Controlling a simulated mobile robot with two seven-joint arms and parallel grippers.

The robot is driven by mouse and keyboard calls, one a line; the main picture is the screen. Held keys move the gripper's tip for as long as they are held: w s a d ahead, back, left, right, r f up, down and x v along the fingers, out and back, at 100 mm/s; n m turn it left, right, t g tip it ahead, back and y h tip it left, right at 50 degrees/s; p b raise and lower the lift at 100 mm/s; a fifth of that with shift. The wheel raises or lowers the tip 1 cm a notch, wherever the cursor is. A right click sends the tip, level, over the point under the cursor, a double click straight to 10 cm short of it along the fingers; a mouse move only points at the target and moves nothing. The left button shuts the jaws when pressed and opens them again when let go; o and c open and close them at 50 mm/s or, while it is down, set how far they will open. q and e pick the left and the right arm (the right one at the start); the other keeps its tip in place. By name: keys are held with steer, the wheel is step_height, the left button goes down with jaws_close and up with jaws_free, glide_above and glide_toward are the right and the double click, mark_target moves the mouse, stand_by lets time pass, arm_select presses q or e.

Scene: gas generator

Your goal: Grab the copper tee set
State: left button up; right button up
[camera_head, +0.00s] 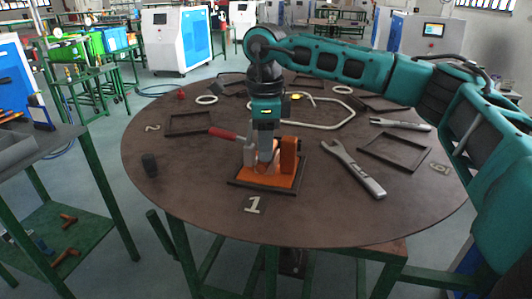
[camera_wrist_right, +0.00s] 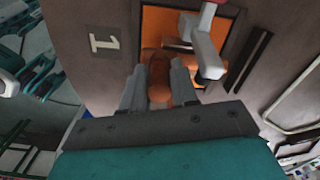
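The copper tee set (camera_wrist_right: 158,82) is an orange-brown fitting at the orange fixture (camera_wrist_right: 160,22), seen in the right wrist view. My right gripper (camera_wrist_right: 159,68) points down, with one grey finger on each side of the copper piece. The piece fills the gap, but I cannot tell whether the fingers press on it. In the head view my right gripper (camera_head: 266,158) reaches down into the fixture (camera_head: 268,181) and mostly hides the copper piece. My left gripper is not in view.
A red-handled clamp (camera_head: 228,134) belongs to the fixture, close beside the gripper. A wrench (camera_head: 352,168) lies to its right on the round table (camera_head: 310,225). Copper-coloured fittings (camera_head: 66,256) lie on a lower shelf.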

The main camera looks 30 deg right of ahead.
steer(key=shift+c, duration=0.4)
jaws_close()
steer(key=shift+r, duration=0.15)
